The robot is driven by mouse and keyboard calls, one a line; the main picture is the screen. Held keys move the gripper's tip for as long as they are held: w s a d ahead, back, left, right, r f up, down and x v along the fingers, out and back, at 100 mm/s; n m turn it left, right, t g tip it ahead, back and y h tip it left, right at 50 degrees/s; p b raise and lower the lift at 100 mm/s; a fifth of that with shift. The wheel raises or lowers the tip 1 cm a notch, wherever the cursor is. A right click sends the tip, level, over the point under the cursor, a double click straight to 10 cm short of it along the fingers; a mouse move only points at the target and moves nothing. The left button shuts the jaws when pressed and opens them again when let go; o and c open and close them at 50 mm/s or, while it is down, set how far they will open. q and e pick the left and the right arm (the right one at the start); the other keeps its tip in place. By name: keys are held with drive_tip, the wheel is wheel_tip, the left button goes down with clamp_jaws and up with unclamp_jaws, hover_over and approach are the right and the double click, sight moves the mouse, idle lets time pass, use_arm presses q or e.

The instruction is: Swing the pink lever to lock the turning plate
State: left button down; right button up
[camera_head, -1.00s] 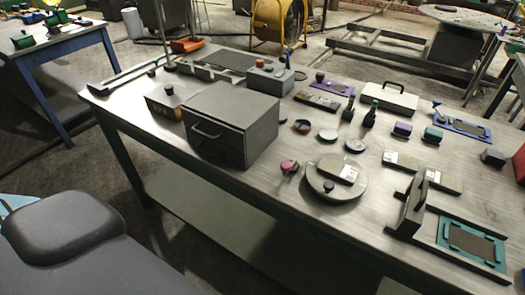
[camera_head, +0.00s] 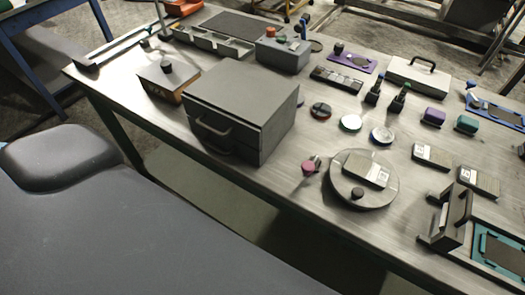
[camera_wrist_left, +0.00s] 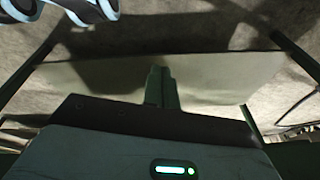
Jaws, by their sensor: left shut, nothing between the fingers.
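The turning plate (camera_head: 347,193) is a round grey disc lying flat near the front edge of the workbench. A black knob (camera_head: 357,194) and a grey block with a pale label (camera_head: 365,170) sit on it. The pink lever (camera_head: 310,166) is a short piece with a pink end, just left of the disc. I cannot tell whether it touches the disc. My left gripper (camera_wrist_left: 161,88) shows only in the left wrist view, shut and empty, with the pale lower shelf and floor behind it. My right gripper is in neither view.
A grey drawer cabinet (camera_head: 240,105) with a handle stands left of the lever. A dark upright bracket with a handle (camera_head: 447,218) and a teal-framed panel (camera_head: 500,250) are at right. Small jars and boxes lie behind the disc. The bench front strip below the lever is clear.

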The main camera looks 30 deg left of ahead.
use_arm(q)
drive_tip(key=w+a+r+m+t+y, duration=0.6)
drive_tip(key=w+a+r+m+t, duration=0.3)
drive_tip(key=w+a+r+m, duration=0.6)
drive_tip(key=w+d+r+m+t+h, duration=0.35)
drive_tip(key=d+r+m+h, duration=0.2)
drive_tip(key=m, duration=0.85)
drive_tip(key=w+d+r+m+t+h, duration=0.3)
drive_tip(key=w+d+r+m+h, duration=0.25)
drive_tip(key=m, duration=0.75)
drive_tip(key=d+m+g+h, duration=0.1)
drive_tip(key=m, duration=0.4)
drive_tip(key=d+f+m+g+h, duration=0.1)
drive_tip(key=m+g+h, duration=0.1)
drive_tip(key=m, duration=0.4)
drive_tip(key=s+d+m+g+h, duration=0.1)
drive_tip(key=m+g+h, duration=0.1)
drive_tip(key=m, duration=0.4)
drive_tip(key=shift+d+f, duration=0.1)
drive_tip(key=shift+f, duration=0.15)
